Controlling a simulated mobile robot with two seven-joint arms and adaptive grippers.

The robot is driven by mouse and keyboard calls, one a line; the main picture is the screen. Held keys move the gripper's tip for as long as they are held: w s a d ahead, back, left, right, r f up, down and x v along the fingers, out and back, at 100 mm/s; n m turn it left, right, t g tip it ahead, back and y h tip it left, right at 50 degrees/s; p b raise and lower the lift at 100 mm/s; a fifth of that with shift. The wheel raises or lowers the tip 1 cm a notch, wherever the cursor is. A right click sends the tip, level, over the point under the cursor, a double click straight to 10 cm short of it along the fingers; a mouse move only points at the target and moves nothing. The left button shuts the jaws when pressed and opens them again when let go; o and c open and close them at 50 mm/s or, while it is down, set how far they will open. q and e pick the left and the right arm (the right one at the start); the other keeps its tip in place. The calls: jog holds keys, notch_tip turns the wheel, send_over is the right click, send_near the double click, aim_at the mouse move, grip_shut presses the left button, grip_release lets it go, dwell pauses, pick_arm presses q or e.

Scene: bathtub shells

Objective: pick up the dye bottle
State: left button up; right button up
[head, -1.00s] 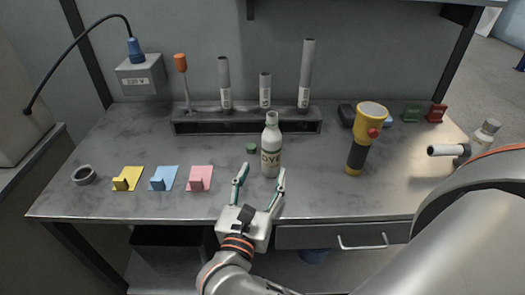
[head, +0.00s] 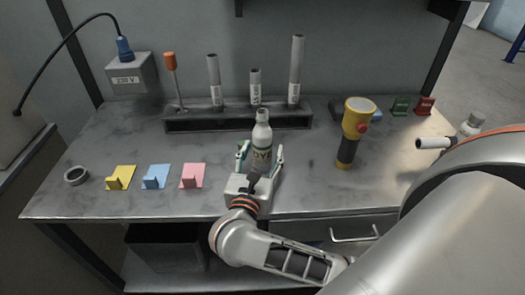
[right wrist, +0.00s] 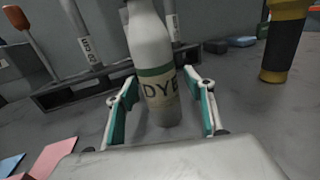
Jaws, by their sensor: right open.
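The white dye bottle (head: 262,133), with a "DYE" label, stands upright on the grey workbench (head: 110,145). My right gripper (head: 261,157) is open, its fingers on either side of the bottle's lower part. The right wrist view also shows the bottle (right wrist: 157,75) between the two teal-lined fingertips (right wrist: 163,90), with a gap visible at the right finger. Whether the left finger touches it is hard to tell. My left gripper is not in view.
A rack (head: 190,124) with grey tubes and an orange-handled tool stands behind the bottle. A yellow flashlight (head: 356,118) stands to the right. Yellow, blue and pink (head: 193,176) pieces and a grey ring (head: 76,175) lie left.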

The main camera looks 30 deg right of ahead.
jog(key=c, duration=1.3)
jog(key=shift+r, duration=0.1)
